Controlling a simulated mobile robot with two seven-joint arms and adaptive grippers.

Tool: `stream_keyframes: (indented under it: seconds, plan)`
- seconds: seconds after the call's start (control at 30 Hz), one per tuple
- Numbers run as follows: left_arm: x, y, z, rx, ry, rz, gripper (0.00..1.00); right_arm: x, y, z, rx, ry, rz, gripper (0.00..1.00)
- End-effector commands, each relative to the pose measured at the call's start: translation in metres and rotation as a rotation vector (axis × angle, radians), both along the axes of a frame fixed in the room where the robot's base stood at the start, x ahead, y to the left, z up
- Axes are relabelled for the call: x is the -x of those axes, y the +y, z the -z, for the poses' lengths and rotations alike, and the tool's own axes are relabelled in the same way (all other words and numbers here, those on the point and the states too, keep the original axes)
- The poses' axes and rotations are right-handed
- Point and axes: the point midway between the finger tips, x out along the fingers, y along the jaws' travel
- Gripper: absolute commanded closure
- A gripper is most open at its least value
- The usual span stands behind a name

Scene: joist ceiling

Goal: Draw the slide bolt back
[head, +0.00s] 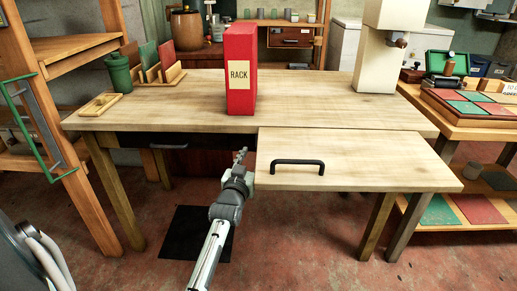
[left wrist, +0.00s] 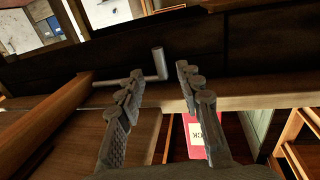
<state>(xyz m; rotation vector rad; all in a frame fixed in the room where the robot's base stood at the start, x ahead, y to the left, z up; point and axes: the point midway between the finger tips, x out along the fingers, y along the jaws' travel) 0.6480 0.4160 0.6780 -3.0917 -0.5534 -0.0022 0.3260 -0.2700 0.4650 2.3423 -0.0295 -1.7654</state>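A grey rod with a bent end, which looks like the slide bolt (left wrist: 159,65), lies in front of a dark panel in the left wrist view. Its upright end shows beyond and between my left fingertips, apart from them. My left gripper (left wrist: 158,80) is open and empty there. In the head view my left gripper (head: 241,156) is low, by the left edge of the pale wooden panel with a black handle (head: 297,163). In the head view I cannot make out the bolt for certain. My right gripper is in neither view.
The wooden table (head: 330,98) carries a red box marked RACK (head: 241,70), a green canister (head: 119,73) and a white machine (head: 380,55). A grey pull (head: 169,146) shows on the dark front below the tabletop. A side bench (head: 470,125) stands right. Red floor is open in front.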

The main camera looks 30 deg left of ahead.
Motion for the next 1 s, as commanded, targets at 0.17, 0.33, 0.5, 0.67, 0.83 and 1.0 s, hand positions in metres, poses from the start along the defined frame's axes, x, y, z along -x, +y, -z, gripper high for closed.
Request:
stream_keyframes:
  seconds: [0.17, 0.33, 0.5, 0.67, 0.83, 1.0]
  plan:
    - [-0.029, 0.011, -0.001, 0.000, -0.001, 0.000, 0.64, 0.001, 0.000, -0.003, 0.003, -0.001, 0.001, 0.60]
    - [-0.047, 0.017, 0.000, 0.001, 0.000, 0.001, 0.64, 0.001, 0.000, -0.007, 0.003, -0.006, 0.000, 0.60]
    - [-0.052, 0.019, 0.000, 0.001, 0.001, 0.000, 0.64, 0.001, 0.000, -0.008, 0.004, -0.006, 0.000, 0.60]
    - [-0.052, 0.019, 0.000, 0.001, 0.001, 0.001, 0.64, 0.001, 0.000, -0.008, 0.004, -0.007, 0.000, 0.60]
    - [-0.052, 0.019, 0.000, 0.001, 0.001, 0.001, 0.81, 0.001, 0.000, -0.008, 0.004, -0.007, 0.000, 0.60]
    - [-0.052, 0.019, 0.000, 0.002, 0.002, 0.001, 1.00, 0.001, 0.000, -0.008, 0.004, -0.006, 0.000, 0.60]
